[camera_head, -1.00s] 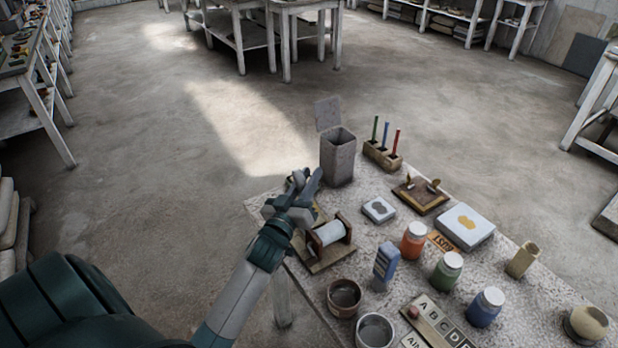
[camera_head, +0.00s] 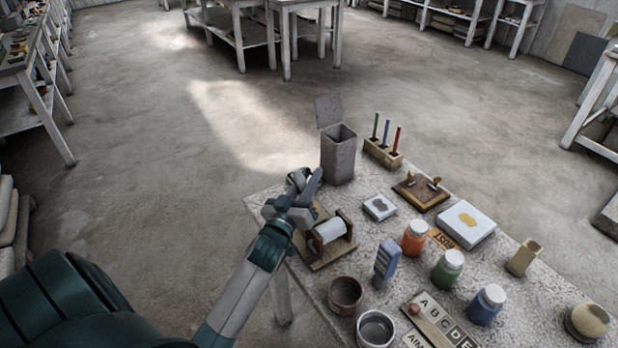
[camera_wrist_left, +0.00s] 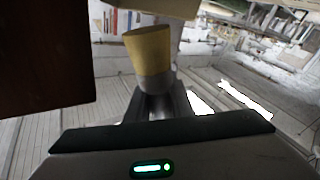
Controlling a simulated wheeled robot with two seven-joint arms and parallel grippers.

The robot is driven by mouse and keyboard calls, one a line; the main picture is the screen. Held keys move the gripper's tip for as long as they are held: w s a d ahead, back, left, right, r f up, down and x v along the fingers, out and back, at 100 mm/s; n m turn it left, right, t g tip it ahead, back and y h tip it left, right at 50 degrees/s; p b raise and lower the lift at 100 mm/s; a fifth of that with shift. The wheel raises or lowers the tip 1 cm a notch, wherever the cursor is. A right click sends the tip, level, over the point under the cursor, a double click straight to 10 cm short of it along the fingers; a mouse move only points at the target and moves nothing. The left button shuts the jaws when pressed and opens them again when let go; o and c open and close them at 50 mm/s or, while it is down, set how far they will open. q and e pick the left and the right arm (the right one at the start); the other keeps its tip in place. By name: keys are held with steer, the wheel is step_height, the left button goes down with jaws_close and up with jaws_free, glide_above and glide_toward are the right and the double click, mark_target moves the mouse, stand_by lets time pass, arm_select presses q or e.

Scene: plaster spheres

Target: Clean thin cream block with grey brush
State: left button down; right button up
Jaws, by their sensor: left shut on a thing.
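My left gripper (camera_head: 305,190) is beside the spool stand at the table's left corner. In the left wrist view it is shut on a piece with a tan, flared end and a grey base (camera_wrist_left: 150,60), which looks like the grey brush. In the head view the held piece is hard to make out against the gripper. Two pale blocks lie flat on the table: a small one with a grey stain (camera_head: 370,213) and a larger one with a yellow stain (camera_head: 482,238). I cannot tell which is the thin cream block. Both are apart from my gripper. My right gripper is not in view.
The spool stand (camera_head: 344,250) is close by my gripper. A grey lidded bin (camera_head: 338,160) and a pencil holder (camera_head: 383,153) stand behind. Orange (camera_head: 414,240), green (camera_head: 446,272) and blue (camera_head: 484,308) jars and two pots crowd the front.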

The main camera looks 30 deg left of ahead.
arm_select(q)
steer(key=shift+s+a+f+b, duration=0.2)
steer(key=shift+f+b, duration=0.15)
steer(key=shift+f, duration=0.3)
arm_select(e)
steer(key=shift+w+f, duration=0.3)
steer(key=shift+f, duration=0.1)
arm_select(q)
steer(key=shift+s, duration=0.1)
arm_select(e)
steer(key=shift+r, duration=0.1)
arm_select(q)
steer(key=shift+s+p, duration=0.25)
steer(key=shift+p, duration=0.05)
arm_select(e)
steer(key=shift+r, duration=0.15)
arm_select(q)
steer(key=shift+s+f, duration=0.1)
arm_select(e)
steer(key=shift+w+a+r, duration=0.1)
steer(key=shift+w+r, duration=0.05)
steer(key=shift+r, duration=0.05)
arm_select(q)
steer(key=shift+s+a+p, duration=0.15)
steer(key=shift+s+p, duration=0.4)
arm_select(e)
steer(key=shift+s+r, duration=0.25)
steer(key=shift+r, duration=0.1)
